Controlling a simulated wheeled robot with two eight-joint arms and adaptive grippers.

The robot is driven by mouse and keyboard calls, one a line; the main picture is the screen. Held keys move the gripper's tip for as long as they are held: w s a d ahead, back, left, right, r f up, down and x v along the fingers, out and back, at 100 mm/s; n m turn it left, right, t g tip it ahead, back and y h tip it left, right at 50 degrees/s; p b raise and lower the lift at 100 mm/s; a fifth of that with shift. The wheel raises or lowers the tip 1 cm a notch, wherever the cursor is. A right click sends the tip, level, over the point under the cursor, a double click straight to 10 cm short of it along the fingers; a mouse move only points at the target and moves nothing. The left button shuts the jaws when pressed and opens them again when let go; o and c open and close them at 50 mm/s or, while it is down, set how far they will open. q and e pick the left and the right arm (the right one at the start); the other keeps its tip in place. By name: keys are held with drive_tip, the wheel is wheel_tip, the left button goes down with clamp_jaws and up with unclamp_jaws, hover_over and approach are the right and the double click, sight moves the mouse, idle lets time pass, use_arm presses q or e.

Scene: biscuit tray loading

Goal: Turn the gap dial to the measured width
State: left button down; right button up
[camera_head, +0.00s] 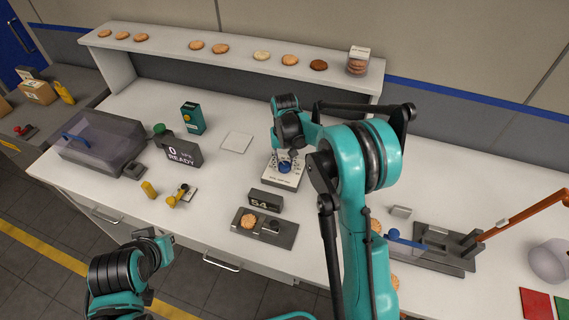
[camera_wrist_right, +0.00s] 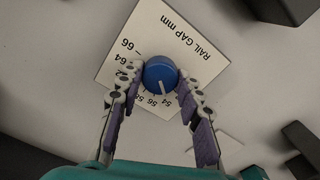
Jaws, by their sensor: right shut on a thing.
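The gap dial is a blue knob (camera_wrist_right: 160,74) on a white plate (camera_wrist_right: 128,38) marked RAIL GAP mm, with numbers from 54 to 66. In the wrist view its white pointer line points toward the 54 mark; exact alignment is hard to tell. My right gripper (camera_wrist_right: 158,90) is shut on the knob, one finger on each side. In the head view the knob (camera_head: 284,168) shows below my right gripper (camera_head: 287,156). A dark display (camera_head: 265,200) reads 54, behind a grey gauge (camera_head: 280,240) holding a biscuit (camera_head: 249,221). My left arm is at lower left; its fingers do not show.
A box display (camera_head: 181,153) reads 0 READY beside a translucent-lidded machine (camera_head: 97,140). A shelf (camera_head: 170,43) with several biscuits runs along the back. A grey fixture with an orange arm (camera_head: 520,215) stands at right. A white square (camera_head: 237,141) lies on the counter.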

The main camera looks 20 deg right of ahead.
sight(285, 165)
drive_tip(key=shift+m, duration=0.6)
drive_tip(key=o, duration=1.2)
drive_tip(key=shift+c, duration=0.2)
drive_tip(key=shift+r, duration=0.15)
wheel_tip(285, 165, up, 12)
